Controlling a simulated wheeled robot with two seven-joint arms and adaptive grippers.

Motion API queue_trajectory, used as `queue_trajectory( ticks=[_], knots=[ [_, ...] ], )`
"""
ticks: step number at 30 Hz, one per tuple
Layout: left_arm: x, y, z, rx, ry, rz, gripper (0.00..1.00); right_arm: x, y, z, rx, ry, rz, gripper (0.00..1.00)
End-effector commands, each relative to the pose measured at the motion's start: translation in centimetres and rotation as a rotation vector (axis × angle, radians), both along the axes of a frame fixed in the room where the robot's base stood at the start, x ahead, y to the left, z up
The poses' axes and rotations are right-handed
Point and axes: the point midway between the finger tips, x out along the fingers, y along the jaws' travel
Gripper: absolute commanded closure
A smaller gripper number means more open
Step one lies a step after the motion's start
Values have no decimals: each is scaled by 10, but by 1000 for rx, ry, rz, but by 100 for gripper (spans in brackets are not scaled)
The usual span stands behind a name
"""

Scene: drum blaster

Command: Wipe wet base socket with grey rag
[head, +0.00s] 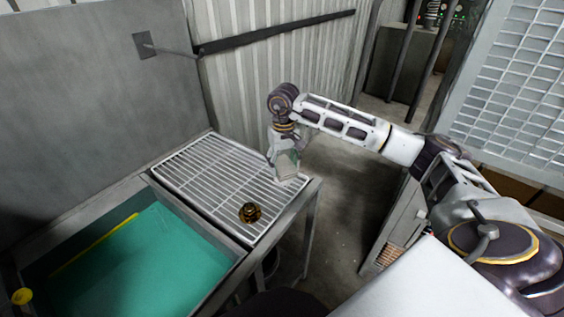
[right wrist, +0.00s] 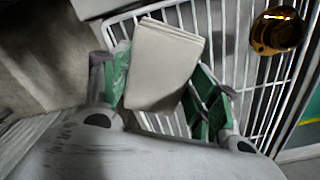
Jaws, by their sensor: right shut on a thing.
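My right gripper (head: 281,153) is over the right edge of the white wire rack. It is shut on a folded light grey rag (right wrist: 163,66), which shows between the green-padded fingers in the right wrist view; in the head view the rag (head: 287,166) hangs below the gripper. The base socket (head: 249,212), a small shiny brass-coloured piece, sits on the rack near its front corner. It shows at the upper right in the right wrist view (right wrist: 277,31), apart from the rag. My left gripper is not in view.
The wire rack (head: 205,165) lies beside a tank of green liquid (head: 150,260) with a metal rim. A yellow knob (head: 22,296) is at the tank's left. Grey wall panels stand behind. Open floor lies right of the rack, with a cabinet (head: 400,225) beyond.

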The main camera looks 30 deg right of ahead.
Motion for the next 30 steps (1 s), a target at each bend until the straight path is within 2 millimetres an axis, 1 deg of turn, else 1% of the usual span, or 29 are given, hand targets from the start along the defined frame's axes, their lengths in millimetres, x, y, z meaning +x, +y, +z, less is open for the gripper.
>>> queue_trajectory(
  ticks=[1,14,25,30],
  knots=[
    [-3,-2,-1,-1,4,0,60,-2,0,-1,-1,1,0,59],
    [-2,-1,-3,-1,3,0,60,-18,3,-1,0,1,0,59],
    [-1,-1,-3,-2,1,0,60,-18,3,0,0,1,0,59],
    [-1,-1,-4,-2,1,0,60,-14,2,0,1,0,0,59]
  ],
)
